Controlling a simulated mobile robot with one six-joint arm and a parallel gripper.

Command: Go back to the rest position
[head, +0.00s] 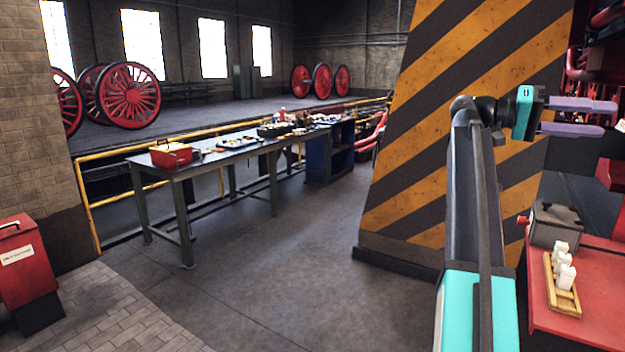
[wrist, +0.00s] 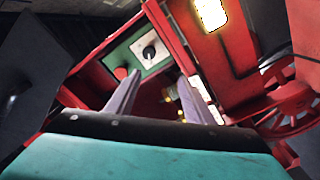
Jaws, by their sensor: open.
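My gripper (head: 588,117) is at the right of the head view, with its two purple fingers pointing right. The fingers are apart, with nothing seen between them in the head view. My arm reaches up from the bottom of that view, in front of the striped pillar. In the wrist view my gripper (wrist: 155,90) shows its two fingers spread, pointing toward red machinery and a green panel (wrist: 145,50) with a black knob. I cannot tell how far the fingertips are from the panel.
A red bench (head: 590,290) at the lower right holds a grey box (head: 553,225) and a wooden tray (head: 562,298) with several white cups. The yellow-black striped pillar (head: 450,130) stands behind my arm. A long workbench (head: 225,155) stands left of centre. The grey floor (head: 275,270) between is clear.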

